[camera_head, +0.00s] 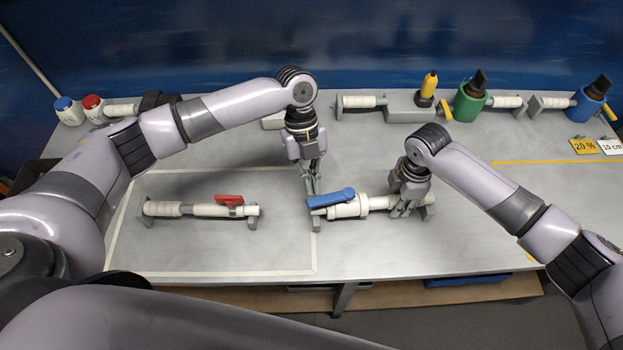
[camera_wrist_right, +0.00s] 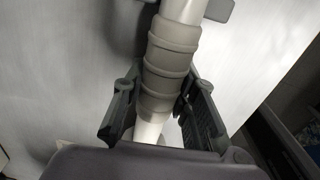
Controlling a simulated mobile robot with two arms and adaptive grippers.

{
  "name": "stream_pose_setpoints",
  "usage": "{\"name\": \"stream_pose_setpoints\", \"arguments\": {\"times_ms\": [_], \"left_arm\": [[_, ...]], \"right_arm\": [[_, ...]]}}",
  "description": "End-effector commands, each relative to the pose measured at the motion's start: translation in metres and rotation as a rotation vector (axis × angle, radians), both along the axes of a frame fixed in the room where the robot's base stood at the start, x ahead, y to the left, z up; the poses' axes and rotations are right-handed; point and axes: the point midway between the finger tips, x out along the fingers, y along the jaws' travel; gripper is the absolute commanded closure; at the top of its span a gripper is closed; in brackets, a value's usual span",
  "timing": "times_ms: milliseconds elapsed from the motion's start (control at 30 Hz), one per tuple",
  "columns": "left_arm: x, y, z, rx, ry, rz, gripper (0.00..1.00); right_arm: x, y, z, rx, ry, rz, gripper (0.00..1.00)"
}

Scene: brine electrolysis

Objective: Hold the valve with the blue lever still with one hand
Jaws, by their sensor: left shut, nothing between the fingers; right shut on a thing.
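The valve with the blue lever (camera_head: 347,207) lies as a white pipe piece along the middle of the table, its blue lever (camera_head: 331,198) at its left end. My right gripper (camera_head: 402,207) is shut on the white pipe of this valve, near its right part. In the right wrist view the fingers stand on both sides of the ribbed pipe (camera_wrist_right: 165,75). My left gripper (camera_head: 315,196) is shut and empty, pointing down at the lever's left end; whether it touches the lever I cannot tell. A second valve with a red lever (camera_head: 230,200) lies apart at the left.
A pale taped outline (camera_head: 215,273) surrounds the red-lever valve. Label cards (camera_head: 584,146) lie at the right. The table's front right is clear.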

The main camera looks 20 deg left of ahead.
Motion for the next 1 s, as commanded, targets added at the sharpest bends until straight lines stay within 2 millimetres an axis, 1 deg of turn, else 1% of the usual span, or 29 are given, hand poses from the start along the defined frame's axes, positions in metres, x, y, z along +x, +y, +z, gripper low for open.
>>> {"name": "stream_pose_setpoints", "arguments": {"times_ms": [300,467,667,1000], "left_arm": [[-0.006,-0.001,0.0,-0.001,0.002,0.059,1.0],[-0.012,-0.002,0.0,-0.002,0.002,0.12,1.0],[-0.024,-0.004,0.0,-0.003,0.003,0.258,1.0],[-0.049,-0.017,0.0,-0.004,0.002,0.578,1.0]], "right_arm": [[0.0,0.0,0.0,0.0,-0.001,-0.001,1.0],[0.0,0.0,0.0,0.0,-0.001,-0.002,1.0],[0.001,0.0,0.0,0.002,-0.001,-0.002,1.0],[0.001,0.0,0.0,0.002,-0.001,-0.002,1.0]]}}
